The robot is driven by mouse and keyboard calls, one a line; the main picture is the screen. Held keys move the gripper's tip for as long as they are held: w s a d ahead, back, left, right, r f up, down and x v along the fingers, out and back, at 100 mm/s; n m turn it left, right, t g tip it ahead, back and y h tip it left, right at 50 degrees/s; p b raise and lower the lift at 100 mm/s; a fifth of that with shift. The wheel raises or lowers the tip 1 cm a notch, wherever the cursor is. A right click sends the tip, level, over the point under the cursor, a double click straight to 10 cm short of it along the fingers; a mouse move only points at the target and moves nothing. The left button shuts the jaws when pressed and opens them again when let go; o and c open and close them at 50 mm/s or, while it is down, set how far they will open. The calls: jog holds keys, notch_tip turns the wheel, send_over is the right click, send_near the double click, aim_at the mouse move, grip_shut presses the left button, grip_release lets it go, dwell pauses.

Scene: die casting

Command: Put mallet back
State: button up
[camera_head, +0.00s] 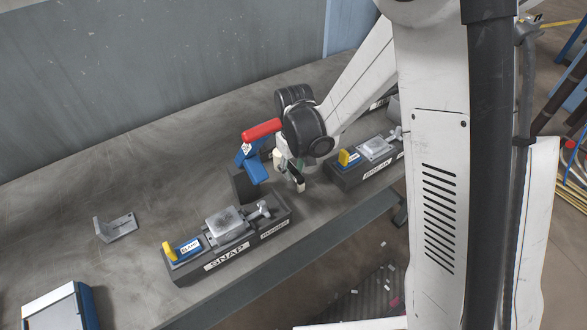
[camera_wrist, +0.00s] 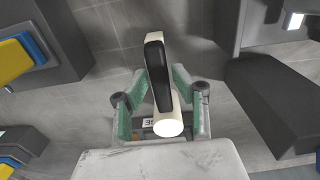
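My gripper (camera_wrist: 160,95) has green-padded fingers on both sides of a cream and black piece, which I take to be the mallet (camera_wrist: 160,75). The fingers appear shut on it. One pale round end faces the wrist camera, and a black strip runs along it. In the head view my gripper (camera_head: 289,170) is low over the bench, between the SNAP fixture and the fixture to its right. The mallet's dark, cream-tipped part (camera_head: 300,183) shows beside the fingers. The rest of it is hidden, and I cannot tell whether it touches anything below.
A red bar (camera_head: 262,130) on a blue labelled part (camera_head: 252,165) stands just left of my gripper. The SNAP fixture (camera_head: 228,258) is at the bench's front, and another fixture (camera_head: 350,178) is right. A grey bracket (camera_head: 120,228) lies left. The bench (camera_head: 150,180) is clear between.

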aim_at(295, 170)
jog(key=shift+o, duration=0.9)
jog(key=shift+r, duration=0.15)
notch_tip(295, 170, up, 12)
jog(key=s+d+r+m+t, duration=0.3)
jog(key=s+d+r, duration=0.3)
jog(key=s+d, duration=0.2)
jog(key=s+d+r+m+t, duration=0.3)
jog(key=s+d+r, duration=0.4)
jog(key=s, duration=0.4)
jog(key=shift+s+d+r+t+p, duration=0.2)
jog(key=shift+d+t+p, duration=0.15)
jog(key=shift+d+t, duration=0.15)
